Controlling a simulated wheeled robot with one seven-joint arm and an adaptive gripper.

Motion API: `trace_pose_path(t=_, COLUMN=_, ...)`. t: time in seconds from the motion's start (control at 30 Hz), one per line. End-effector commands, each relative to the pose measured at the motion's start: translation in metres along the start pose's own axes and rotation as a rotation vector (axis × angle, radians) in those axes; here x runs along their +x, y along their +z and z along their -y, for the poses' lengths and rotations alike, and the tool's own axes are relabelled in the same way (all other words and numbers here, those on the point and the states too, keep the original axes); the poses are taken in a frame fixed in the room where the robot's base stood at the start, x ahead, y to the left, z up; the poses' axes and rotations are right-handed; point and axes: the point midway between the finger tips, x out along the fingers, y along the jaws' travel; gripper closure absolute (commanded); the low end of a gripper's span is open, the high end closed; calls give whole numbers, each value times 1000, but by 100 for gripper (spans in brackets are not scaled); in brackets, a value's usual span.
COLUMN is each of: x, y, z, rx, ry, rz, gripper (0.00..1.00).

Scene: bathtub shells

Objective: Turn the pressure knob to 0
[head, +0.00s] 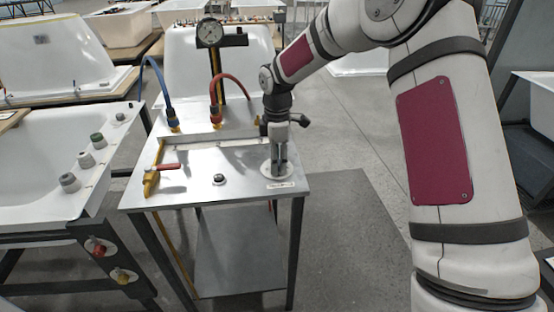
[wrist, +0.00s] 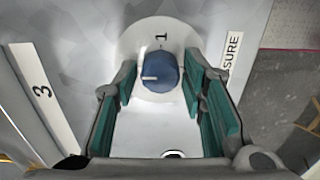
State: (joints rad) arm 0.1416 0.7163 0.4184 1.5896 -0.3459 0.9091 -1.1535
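The pressure knob (wrist: 160,70) is blue with a white pointer line, which points left in the wrist view. It sits on a round white dial plate (wrist: 132,42) marked "1" at the top; the plate also shows in the head view (head: 289,178). A label reading "SURE" lies to its right. My gripper (wrist: 158,88) is open, with teal pads. The knob shows between and just beyond its fingertips, nearer the right finger; contact cannot be told. In the head view my gripper (head: 279,170) points down over the plate and hides the knob.
A bathtub shell (head: 40,150) stands left.

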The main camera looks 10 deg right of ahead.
Motion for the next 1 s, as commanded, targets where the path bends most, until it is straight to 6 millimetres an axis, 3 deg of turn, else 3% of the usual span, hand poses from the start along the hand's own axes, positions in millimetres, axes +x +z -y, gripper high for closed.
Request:
trace_pose_path(t=0.43, x=-8, y=0, z=0, rx=2, ry=1, rz=0, gripper=51)
trace_pose_path(t=1.0, x=-108, y=0, z=-1, rx=2, ry=2, rz=-1, gripper=51)
